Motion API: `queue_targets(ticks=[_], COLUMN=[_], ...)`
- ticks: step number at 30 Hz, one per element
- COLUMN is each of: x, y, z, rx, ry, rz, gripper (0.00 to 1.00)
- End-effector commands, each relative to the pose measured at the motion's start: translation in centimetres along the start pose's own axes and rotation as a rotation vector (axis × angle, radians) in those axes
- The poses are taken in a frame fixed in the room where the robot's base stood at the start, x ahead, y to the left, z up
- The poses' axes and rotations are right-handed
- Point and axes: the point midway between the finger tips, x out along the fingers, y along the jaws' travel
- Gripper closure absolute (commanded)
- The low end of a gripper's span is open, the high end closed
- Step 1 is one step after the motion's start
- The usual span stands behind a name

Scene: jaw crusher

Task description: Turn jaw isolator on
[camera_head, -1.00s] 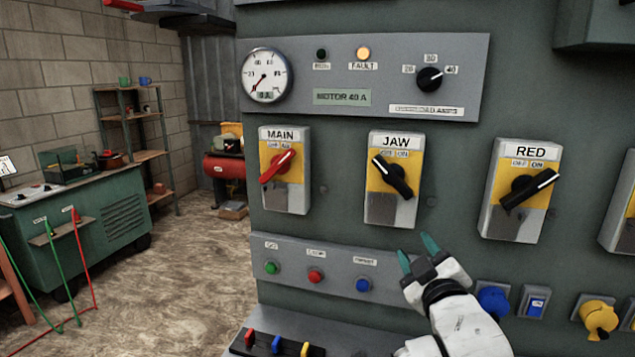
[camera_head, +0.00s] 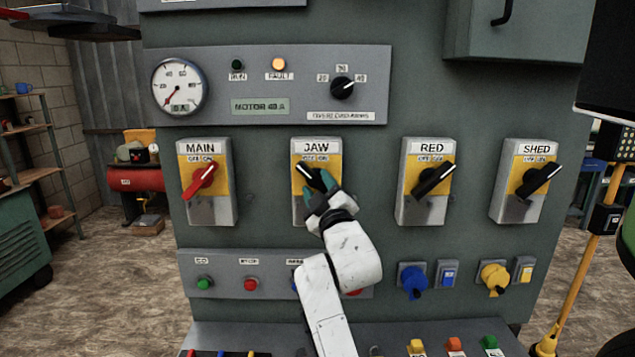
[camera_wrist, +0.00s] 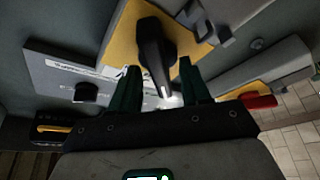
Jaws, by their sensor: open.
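The JAW isolator (camera_head: 316,148) is a grey box with a yellow plate in the row of switches in the head view. Its black handle (camera_head: 304,168) slants, with the white-marked end at upper left, toward the OFF side. My gripper (camera_head: 322,190) is open in front of it and covers the handle's lower right part. In the wrist view the black handle (camera_wrist: 153,45) reaches down between the two green fingers of my gripper (camera_wrist: 160,75). I cannot tell whether a finger touches it.
The MAIN isolator (camera_head: 207,213) with a red handle is at left; the RED isolator (camera_head: 420,215) and SHED isolator (camera_head: 517,211) are at right. A gauge (camera_head: 180,86) and lit FAULT lamp (camera_head: 279,64) are above. Push buttons (camera_head: 251,284) sit below.

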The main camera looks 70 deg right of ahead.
Motion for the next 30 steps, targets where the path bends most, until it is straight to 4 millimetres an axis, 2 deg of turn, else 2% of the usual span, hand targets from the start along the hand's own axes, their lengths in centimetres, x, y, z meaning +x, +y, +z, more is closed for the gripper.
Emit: queue_targets(ticks=[4,12,27,30], x=[0.81,0.89,0.87,0.86], y=[0.04,-0.02,-0.03,-0.04], z=[0.0,0.01,-0.01,0.0], rx=[0.0,0.001,0.001,0.001], ry=[-0.001,0.0,0.0,0.0], rz=[0.0,0.0,-0.001,-0.001], gripper=[0.53,0.53,1.0,1.0])
